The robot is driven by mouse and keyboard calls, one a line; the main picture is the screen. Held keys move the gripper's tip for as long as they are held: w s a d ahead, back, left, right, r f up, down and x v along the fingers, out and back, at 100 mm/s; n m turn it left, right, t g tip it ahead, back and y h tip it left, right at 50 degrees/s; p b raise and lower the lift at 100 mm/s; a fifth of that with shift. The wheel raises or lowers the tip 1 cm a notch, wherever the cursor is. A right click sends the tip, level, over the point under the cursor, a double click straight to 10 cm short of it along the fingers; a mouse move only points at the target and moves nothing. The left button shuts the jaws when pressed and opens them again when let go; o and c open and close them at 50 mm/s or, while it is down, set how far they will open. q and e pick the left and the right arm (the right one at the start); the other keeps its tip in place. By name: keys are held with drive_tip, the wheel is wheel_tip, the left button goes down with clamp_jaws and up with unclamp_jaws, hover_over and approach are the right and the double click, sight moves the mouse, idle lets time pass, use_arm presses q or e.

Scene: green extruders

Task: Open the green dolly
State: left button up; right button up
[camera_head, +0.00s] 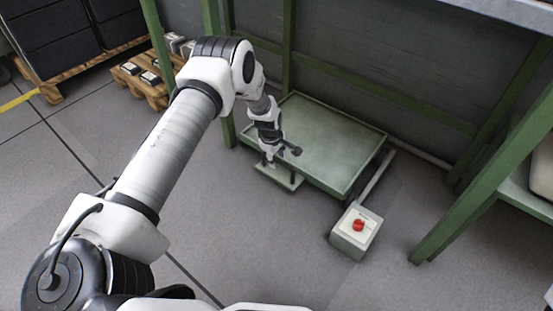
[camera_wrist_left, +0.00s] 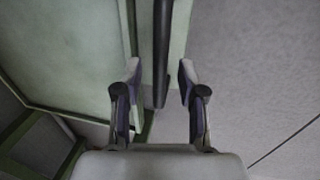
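The green dolly (camera_head: 318,138) is a low, flat green tray on the floor under a green-framed bench. A small green plate (camera_head: 285,181) sticks out at its near left edge. My left gripper (camera_head: 274,158) hangs over this plate. In the left wrist view, the left gripper (camera_wrist_left: 159,72) is open, with a dark upright-looking bar (camera_wrist_left: 162,45), likely the dolly's handle, between its fingers. Gaps show on both sides of the bar. The dolly's green surface (camera_wrist_left: 65,50) fills the left of that view. My right gripper is out of view.
A grey box with a red button (camera_head: 357,225) stands on the floor right of the dolly. Green bench legs (camera_head: 490,185) rise at right and behind. A wooden pallet (camera_head: 140,82) with small boxes lies at upper left. The floor in front is clear.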

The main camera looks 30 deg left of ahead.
use_arm(q)
clamp_jaws()
drive_tip(key=shift+s, duration=0.1)
drive_tip(key=shift+s+r+p, duration=0.1)
drive_tip(key=shift+s+p, duration=0.2)
drive_tip(key=shift+p, duration=0.15)
drive_tip(key=s+a+p, duration=0.2)
drive_tip(key=s+p, duration=0.3)
drive_tip(key=s, duration=2.6)
drive_tip(key=shift+a+p, duration=0.3)
drive_tip(key=shift+p, duration=0.1)
drive_tip(key=shift+s, duration=0.1)
drive_tip(key=shift+o, duration=0.9)
unclamp_jaws()
